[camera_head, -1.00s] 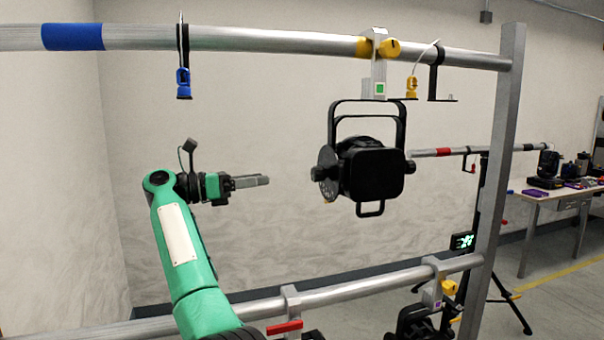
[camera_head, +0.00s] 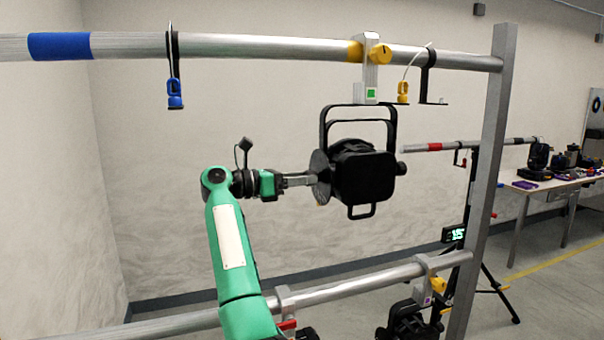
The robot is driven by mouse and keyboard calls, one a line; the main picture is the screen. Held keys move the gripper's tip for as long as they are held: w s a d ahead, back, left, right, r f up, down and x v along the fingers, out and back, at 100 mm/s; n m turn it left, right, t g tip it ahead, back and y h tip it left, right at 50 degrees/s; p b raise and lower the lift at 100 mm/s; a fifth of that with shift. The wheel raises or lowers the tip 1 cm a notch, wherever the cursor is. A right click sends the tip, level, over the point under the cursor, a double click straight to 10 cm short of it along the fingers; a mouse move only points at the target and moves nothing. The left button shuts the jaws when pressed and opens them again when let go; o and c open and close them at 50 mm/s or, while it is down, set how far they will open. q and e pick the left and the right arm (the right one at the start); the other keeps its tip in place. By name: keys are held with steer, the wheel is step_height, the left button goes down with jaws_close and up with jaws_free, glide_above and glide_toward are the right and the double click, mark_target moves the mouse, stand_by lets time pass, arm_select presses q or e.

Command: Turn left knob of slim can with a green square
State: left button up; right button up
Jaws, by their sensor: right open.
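The black slim can (camera_head: 362,178) hangs in its yoke (camera_head: 324,128) from the upper pipe. Its clamp (camera_head: 371,72) bears a green square (camera_head: 371,92). A knob (camera_head: 400,168) shows on the can's right side. The left knob is hidden behind the fingers of my right gripper (camera_head: 310,180), which lies level at the can's left side, by the round disc (camera_head: 319,176). The gripper is open, with its fingertips at the knob's place. I cannot tell whether they touch the knob. My left gripper is out of view.
The upper pipe (camera_head: 260,46) carries a blue safety cable (camera_head: 175,93) and a yellow one (camera_head: 403,90). A post (camera_head: 482,180) stands at right. A table (camera_head: 545,189) is farther back.

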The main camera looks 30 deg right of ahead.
steer(key=shift+s+d, duration=0.1)
steer(key=shift+d, duration=0.15)
steer(key=c, duration=1)
